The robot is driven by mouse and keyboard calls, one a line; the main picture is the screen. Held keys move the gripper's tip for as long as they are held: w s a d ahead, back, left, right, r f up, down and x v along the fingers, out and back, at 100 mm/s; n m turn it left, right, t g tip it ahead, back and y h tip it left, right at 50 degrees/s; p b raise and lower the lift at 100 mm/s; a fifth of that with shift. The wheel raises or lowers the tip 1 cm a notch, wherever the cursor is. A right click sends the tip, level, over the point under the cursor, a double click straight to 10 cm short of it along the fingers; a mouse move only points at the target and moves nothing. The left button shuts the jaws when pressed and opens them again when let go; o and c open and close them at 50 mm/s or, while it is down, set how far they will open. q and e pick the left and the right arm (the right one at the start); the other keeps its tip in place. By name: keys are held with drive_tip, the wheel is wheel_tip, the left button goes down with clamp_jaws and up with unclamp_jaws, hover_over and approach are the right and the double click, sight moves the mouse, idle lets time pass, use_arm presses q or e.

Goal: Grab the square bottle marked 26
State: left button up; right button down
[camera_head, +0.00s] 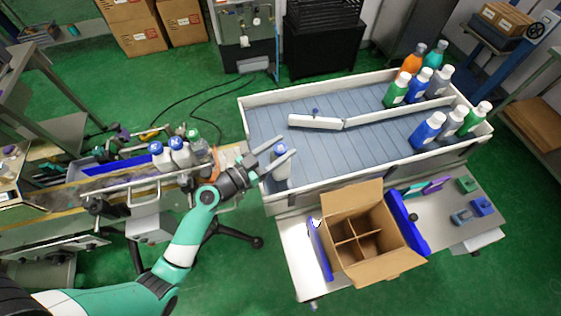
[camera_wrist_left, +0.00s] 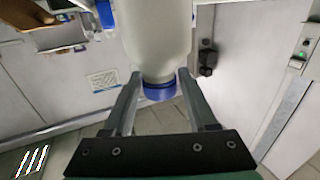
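A grey-white bottle with a blue cap (camera_head: 281,168) stands at the left end of the large tray. No number can be read on it. My left gripper (camera_head: 288,146) is at its top, with one finger on each side of the cap and neck. In the left wrist view the bottle (camera_wrist_left: 157,40) shows upside down, cap between the two fingertips (camera_wrist_left: 160,76). The fingers are apart, but whether they press on the neck cannot be told. My right gripper is not in view.
The white-walled tray (camera_head: 350,186) holds several bottles at its right end and a white divider bar (camera_head: 315,122). An open cardboard box with compartments (camera_head: 384,268) stands in front. More bottles (camera_head: 180,152) stand on the left bench.

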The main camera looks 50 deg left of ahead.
use_arm(q)
clamp_jaws()
idle(1.1)
